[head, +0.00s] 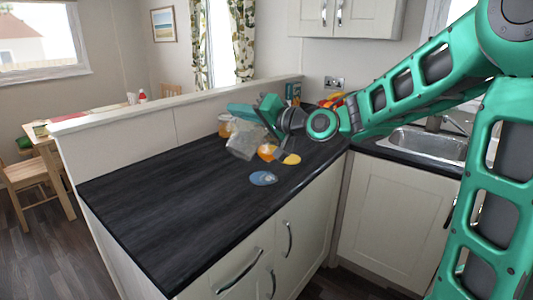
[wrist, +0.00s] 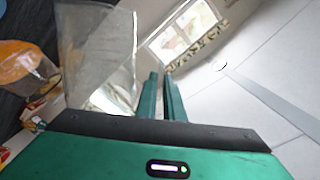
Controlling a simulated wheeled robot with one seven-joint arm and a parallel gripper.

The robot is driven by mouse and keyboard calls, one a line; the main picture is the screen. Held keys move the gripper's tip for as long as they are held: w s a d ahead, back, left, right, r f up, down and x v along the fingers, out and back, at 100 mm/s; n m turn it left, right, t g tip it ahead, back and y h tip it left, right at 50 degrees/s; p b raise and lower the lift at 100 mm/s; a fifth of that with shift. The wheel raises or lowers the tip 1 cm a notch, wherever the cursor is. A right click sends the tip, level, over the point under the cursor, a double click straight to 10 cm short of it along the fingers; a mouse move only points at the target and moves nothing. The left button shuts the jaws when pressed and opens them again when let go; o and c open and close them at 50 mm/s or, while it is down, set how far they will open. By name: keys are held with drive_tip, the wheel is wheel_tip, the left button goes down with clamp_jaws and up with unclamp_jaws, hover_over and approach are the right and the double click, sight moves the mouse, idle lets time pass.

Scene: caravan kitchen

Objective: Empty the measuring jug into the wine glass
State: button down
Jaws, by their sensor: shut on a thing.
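The clear measuring jug (head: 243,143) is in my gripper (head: 268,108), tilted above the dark worktop. In the wrist view the jug (wrist: 97,55) fills the upper left beside the fingers (wrist: 160,95), and its walls look clear with no liquid that I can make out. An orange-filled clear vessel, which looks like the wine glass (head: 266,152), is just right of and below the jug. It also shows at the left edge of the wrist view (wrist: 18,60). Its stem and rim are hard to make out, and I cannot tell whether the jug touches it.
A jar (head: 225,125) stands behind the jug by the low wall. A blue oval item (head: 263,178) and a yellow item (head: 291,159) lie near the worktop's front edge. The worktop's left part (head: 170,200) is clear. A sink (head: 425,145) is at the right.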

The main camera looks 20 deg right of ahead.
drive_tip(key=s+a+f+n+b, duration=0.2)
drive_tip(key=a+f+n, duration=0.1)
drive_tip(key=f+n, duration=0.2)
drive_tip(key=s+a+f+n+b, duration=0.2)
drive_tip(key=s+a+f+n, duration=0.1)
drive_tip(key=f, duration=0.5)
drive_tip(key=shift+s+a+f+n+t+b, duration=0.15)
drive_tip(key=shift+s+a+n+t+b, duration=0.2)
drive_tip(key=shift+a+n, duration=0.55)
drive_tip(key=shift+d, duration=0.25)
